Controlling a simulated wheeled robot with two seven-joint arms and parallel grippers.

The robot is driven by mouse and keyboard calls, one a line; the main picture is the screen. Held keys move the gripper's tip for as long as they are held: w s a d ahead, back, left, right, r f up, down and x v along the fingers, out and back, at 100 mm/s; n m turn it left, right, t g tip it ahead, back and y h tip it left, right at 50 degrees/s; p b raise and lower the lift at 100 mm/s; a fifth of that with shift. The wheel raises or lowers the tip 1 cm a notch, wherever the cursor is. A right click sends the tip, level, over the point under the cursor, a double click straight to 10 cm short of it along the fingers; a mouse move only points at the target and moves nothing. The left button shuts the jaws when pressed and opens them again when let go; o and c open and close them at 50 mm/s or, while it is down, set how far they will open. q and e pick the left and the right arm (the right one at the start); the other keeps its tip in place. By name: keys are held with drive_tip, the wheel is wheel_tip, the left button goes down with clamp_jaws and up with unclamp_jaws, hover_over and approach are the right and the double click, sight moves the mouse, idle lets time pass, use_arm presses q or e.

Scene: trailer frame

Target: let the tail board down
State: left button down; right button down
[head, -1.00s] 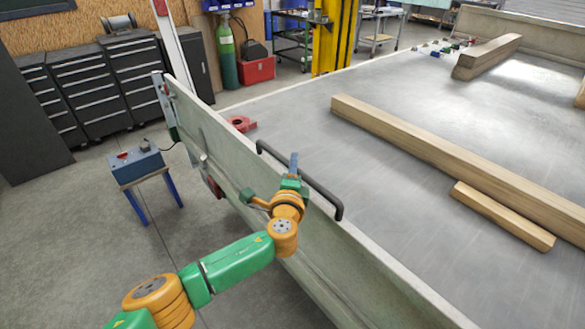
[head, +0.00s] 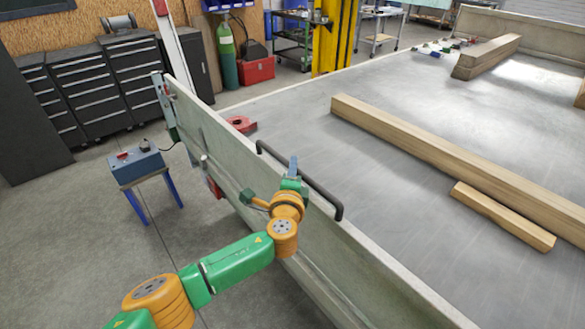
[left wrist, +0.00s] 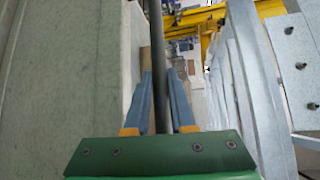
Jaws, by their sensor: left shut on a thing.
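The tail board (head: 235,170) is a pale grey-green panel standing upright along the near edge of the trailer bed (head: 290,120). A black bar handle (head: 327,196) runs along its top edge. My left gripper (head: 294,163) reaches over the board from the floor side and is shut on the handle near its middle. In the left wrist view its two blue fingers (left wrist: 160,102) stand on either side of the dark bar (left wrist: 174,55). The exact contact is partly hidden in the head view. My right gripper is not in view.
Long timber (head: 420,145) and a short timber (head: 500,215) lie on the bed, with a red part (head: 241,124) near the board. A blue box on a stand (head: 138,165) is on the floor at left. Tool cabinets (head: 95,80) stand behind. Floor before the board is clear.

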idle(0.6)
use_arm(q)
drive_tip(key=shift+a+f, duration=0.1)
drive_tip(key=shift+a, duration=0.1)
drive_tip(key=s+a+n+t+b, duration=0.3)
drive_tip(key=s+a, duration=0.5)
drive_tip(key=a, duration=0.3)
drive_tip(key=shift+s+f+b, duration=0.2)
drive_tip(key=shift+f+b, duration=0.2)
drive_tip(key=shift+b, duration=0.5)
drive_tip(key=shift+h, duration=0.4)
